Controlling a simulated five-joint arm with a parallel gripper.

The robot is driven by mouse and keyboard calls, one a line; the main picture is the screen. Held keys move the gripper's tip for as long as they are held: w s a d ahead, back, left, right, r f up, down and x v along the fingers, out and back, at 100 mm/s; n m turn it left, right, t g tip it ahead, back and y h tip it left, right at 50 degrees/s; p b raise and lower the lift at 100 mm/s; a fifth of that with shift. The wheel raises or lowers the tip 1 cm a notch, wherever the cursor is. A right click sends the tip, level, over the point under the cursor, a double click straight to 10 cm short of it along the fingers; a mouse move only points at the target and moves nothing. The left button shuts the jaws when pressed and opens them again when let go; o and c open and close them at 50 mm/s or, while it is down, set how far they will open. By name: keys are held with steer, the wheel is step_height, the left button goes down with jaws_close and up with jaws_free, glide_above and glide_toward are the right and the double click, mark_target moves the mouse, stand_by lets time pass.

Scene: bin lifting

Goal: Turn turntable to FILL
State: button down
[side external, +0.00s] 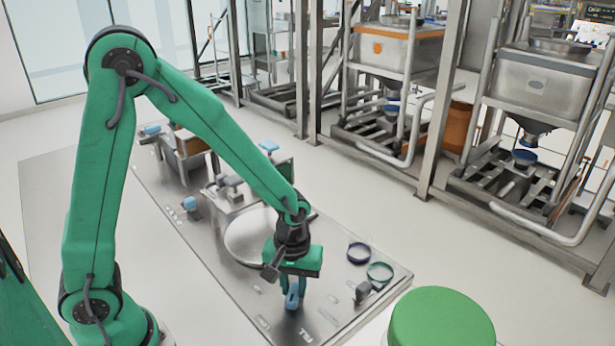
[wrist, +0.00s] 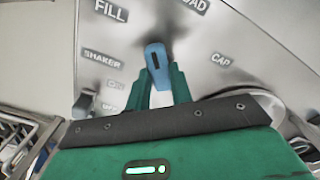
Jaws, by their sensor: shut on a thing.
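My gripper (side external: 291,285) is low over the near end of the steel plate. Its two green fingers are shut on a blue handle (wrist: 157,68), which also shows in the side external view (side external: 292,299). In the wrist view the handle stands upright in the picture between the fingers. The label FILL (wrist: 110,10) is up and left of it, a partly cut-off label ending in AD (wrist: 195,4) is up and right, and CAP (wrist: 220,60) is to the right. The round turntable disc (side external: 240,240) lies behind my gripper, partly hidden by my arm.
A SHAKER label (wrist: 101,58) with ON and OFF marks is left of the handle. A dark blue ring (side external: 359,252) and a green ring (side external: 380,271) are on the plate's right. A green round top (side external: 440,318) stands at the front. Steel bin frames (side external: 525,110) stand behind.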

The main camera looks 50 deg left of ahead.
mark_target(294, 289)
steer(key=n, duration=0.5)
steer(key=shift+n, duration=0.3)
stand_by(0.4)
steer(key=c, duration=1.2)
jaws_free()
steer(key=shift+c, duration=0.2)
steer(key=shift+r, duration=0.1)
steer(key=shift+r, duration=3.85)
steer(key=shift+r, duration=0.1)
